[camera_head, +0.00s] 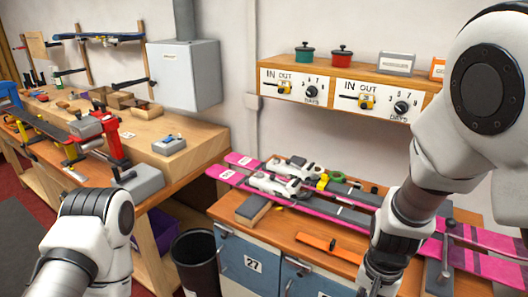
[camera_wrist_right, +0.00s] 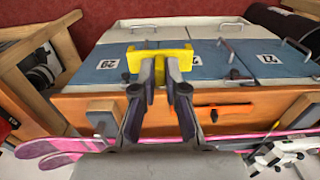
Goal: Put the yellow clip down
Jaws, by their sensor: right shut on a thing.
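The yellow clip (camera_wrist_right: 178,54) is a bright yellow bracket shape in the right wrist view, between the fingertips of my right gripper (camera_wrist_right: 160,70). That gripper is shut on it. The clip appears in front of the blue cabinet doors, near the wooden bench edge; its height above the bench is unclear. In the head view my right gripper (camera_head: 379,280) is at the bottom edge, partly cut off, and the clip cannot be made out. My left arm shows at the bottom left of the head view, but its gripper is out of frame.
Pink-and-grey skis (camera_head: 355,216) with white bindings (camera_head: 275,186) lie across the wooden bench (camera_head: 285,232). An orange tool (camera_head: 330,247) lies near its front edge, with bare wood around it. A grey block (camera_head: 253,208) sits at the left. A black bin (camera_head: 197,264) stands beside the cabinet.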

